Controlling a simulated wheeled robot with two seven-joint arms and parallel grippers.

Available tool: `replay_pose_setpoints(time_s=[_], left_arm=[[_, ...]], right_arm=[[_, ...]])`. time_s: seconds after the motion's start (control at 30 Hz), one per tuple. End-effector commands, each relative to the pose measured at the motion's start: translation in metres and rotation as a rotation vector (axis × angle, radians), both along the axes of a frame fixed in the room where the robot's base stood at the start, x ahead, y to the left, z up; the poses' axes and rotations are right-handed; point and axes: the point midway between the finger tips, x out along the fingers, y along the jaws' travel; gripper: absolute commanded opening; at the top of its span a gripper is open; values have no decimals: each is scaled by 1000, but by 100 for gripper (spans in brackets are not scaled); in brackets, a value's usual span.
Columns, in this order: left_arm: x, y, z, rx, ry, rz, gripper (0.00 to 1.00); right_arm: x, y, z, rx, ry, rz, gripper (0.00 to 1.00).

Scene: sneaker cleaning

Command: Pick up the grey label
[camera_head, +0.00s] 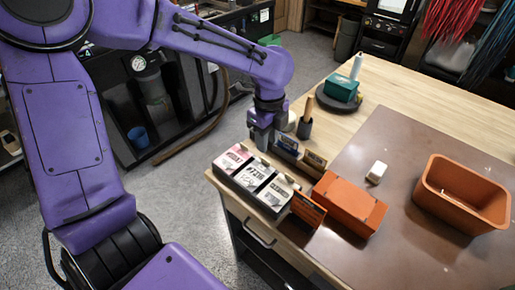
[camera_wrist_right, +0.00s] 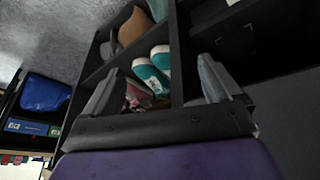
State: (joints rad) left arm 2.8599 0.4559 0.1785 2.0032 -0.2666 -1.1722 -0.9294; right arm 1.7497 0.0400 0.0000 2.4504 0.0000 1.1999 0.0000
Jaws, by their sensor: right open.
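A dark holder at the table's near left corner bears three cards side by side. One is pinkish (camera_head: 232,159), the middle one is pale grey-white (camera_head: 253,174), and the last is whitish (camera_head: 274,193). Which one is the grey label is hard to tell. My left gripper (camera_head: 262,143) points down just behind the cards, close to dark small boxes; its fingers are too small and dark to read. My right gripper (camera_wrist_right: 158,90) is open, with nothing between its fingers, over a dark shelf with shoes, away from the cards.
A white block (camera_head: 377,172) lies on the brown mat (camera_head: 385,254), near an orange bin (camera_head: 462,193). A dark cup (camera_head: 304,128) with a wooden handle stands behind. Teal shoes (camera_wrist_right: 151,78) are on the shelf.

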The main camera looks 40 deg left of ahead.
Motion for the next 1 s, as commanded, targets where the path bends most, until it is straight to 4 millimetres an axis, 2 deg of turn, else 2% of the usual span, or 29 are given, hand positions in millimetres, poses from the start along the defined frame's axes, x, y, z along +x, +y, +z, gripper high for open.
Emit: replay_pose_setpoints(time_s=[0.1, 0.27, 0.4, 0.5, 0.73, 0.77, 0.8, 0.87, 1.0], left_arm=[[0, 0, -20, 0, 3, 0, 34], [1, 2, -38, -2, 4, 1, 34], [4, 6, -64, -1, 5, 2, 34], [3, 6, -77, 0, 2, 1, 34], [4, 7, -81, 0, -2, 2, 34], [4, 7, -80, 0, -2, 2, 31], [4, 7, -80, 0, -2, 2, 18], [4, 7, -80, 0, -2, 2, 0], [4, 7, -80, 0, -1, 3, 0]], right_arm=[[0, 0, 1, -1, -1, 0, 91], [0, 0, 5, -1, -1, 0, 91], [0, 0, 9, -1, -1, 0, 91], [0, 0, 9, -1, -1, 0, 91], [0, 0, 9, -1, -1, 0, 91], [0, 0, 9, -1, -1, 0, 91], [0, 0, 9, -1, -1, 0, 91], [0, 0, 9, -1, -1, 0, 91], [0, 0, 9, -1, -1, 0, 91]])
